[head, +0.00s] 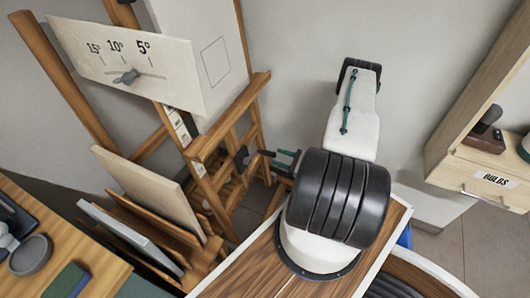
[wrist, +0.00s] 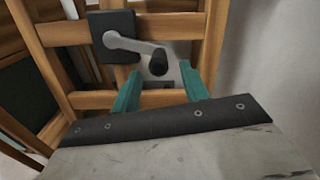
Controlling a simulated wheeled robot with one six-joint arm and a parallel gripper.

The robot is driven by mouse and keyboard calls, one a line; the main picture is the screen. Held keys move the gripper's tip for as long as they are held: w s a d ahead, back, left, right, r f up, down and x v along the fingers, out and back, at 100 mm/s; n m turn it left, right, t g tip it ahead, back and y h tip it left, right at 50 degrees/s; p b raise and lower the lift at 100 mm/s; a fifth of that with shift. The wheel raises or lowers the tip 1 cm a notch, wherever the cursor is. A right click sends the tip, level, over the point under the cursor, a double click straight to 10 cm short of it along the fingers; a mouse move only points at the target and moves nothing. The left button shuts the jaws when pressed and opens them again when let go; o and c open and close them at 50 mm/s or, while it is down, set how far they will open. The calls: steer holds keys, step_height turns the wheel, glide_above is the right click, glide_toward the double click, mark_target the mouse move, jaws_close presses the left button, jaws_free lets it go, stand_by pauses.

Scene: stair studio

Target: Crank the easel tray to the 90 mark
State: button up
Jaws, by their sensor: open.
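A crank (head: 243,158) sits low on the easel. In the wrist view the crank has a black hub (wrist: 112,36), a grey arm and a black knob (wrist: 158,67) at lower right. My gripper (head: 284,159) has teal fingers and points at the crank. In the wrist view my gripper (wrist: 162,85) is open and empty, its fingers either side of the knob's line, apparently short of it. White marked labels (head: 180,128) run down a post; their numbers are unreadable.
A tilted panel (head: 130,60) with a 5°, 10°, 15° scale and grey pointer hangs in front of the easel. Boards lean in a wooden rack (head: 160,247) below. A desk (head: 50,240) is at lower left, a BULBS drawer (head: 490,180) at right.

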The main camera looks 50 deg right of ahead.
mark_target(266, 153)
steer(key=x, duration=0.7)
steer(key=shift+s, duration=0.1)
jaws_close()
